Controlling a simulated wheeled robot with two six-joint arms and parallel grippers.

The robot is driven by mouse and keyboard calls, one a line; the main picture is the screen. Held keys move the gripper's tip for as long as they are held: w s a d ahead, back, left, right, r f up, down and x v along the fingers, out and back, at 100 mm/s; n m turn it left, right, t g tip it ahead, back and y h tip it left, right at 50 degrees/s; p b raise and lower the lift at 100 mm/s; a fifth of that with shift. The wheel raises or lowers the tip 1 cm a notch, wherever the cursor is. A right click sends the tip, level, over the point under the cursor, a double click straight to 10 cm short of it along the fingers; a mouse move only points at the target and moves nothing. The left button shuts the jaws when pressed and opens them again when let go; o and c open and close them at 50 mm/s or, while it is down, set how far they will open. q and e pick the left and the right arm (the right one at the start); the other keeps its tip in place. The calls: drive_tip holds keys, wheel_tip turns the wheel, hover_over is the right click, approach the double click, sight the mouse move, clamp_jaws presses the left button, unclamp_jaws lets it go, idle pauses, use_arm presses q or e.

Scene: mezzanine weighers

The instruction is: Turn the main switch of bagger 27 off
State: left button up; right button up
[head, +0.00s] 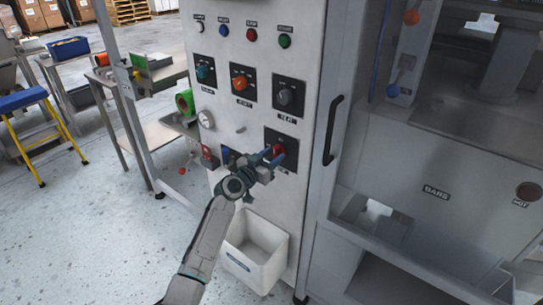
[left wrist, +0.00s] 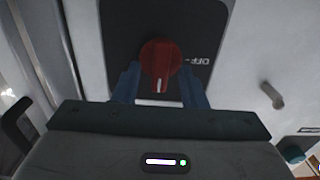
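The main switch is a red rotary knob (head: 279,150) on a black plate (head: 291,137), low on the right of the grey control panel (head: 240,100). My left gripper (head: 272,156) is at this knob, its fingers reaching the plate. In the left wrist view the red knob (left wrist: 160,65) sits between the two blue fingers (left wrist: 159,88), one on each side. Gaps show beside the knob's lower part, so the fingers look open around it. The knob's white mark points down in that view, and an OFF label lies to its right. My right gripper is not in view.
Other knobs sit above: teal (head: 205,72), orange (head: 240,83) and black (head: 286,95). A door handle (head: 333,130) stands right. A white bin (head: 256,250) hangs below.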

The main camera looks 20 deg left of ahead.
use_arm(q)
clamp_jaws()
